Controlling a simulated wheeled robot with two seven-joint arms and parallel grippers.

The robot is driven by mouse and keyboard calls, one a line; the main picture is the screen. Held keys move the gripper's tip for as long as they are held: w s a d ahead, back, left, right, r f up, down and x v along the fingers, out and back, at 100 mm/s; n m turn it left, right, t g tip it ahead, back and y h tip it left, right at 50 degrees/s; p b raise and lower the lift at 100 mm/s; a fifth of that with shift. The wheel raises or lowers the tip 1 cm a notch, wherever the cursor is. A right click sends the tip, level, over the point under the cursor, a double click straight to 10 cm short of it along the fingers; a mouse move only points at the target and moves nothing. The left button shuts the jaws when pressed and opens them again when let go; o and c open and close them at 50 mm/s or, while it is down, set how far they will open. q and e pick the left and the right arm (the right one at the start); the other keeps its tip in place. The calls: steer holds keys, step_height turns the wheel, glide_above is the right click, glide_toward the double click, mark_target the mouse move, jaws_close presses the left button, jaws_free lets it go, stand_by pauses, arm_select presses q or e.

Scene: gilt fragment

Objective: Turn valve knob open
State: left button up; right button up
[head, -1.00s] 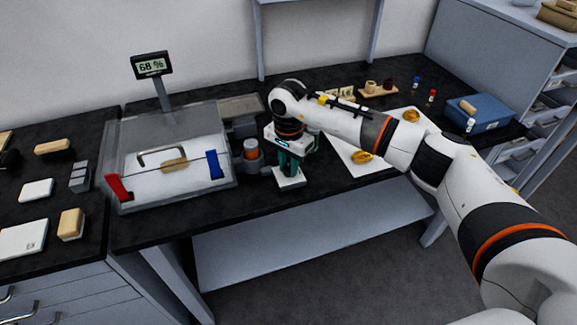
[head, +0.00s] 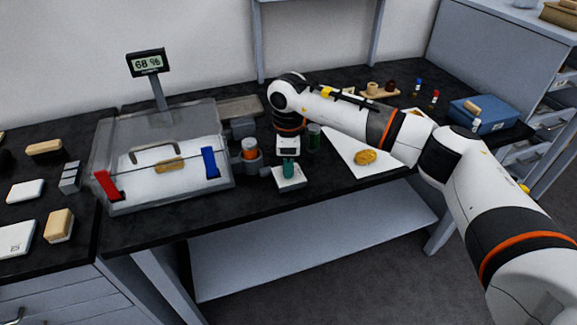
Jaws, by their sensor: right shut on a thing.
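The valve knob (head: 289,168) is a small green, upright piece on a white square base at the front of the dark bench. A grey fitting joins that base toward the clear chamber. My right gripper (head: 289,160) comes down over the knob from behind and is shut on it. Its fingertips are small and hard to tell from the knob. My left gripper is not in view.
An orange-topped cylinder (head: 250,150) stands left of my right gripper, and a dark green jar (head: 314,137) stands close on its right. A white sheet (head: 345,150) with a gold fragment (head: 366,157) lies farther right. A blue box (head: 490,116) sits at the bench's right end.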

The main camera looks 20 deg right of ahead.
steer(key=m+b, duration=0.1)
steer(key=m, duration=0.3)
steer(key=shift+r+m, duration=0.1)
steer(key=shift+m, duration=0.3)
stand_by(0.4)
steer(key=o, duration=1)
step_height(320, 180, up, 12)
steer(key=b, duration=0.1)
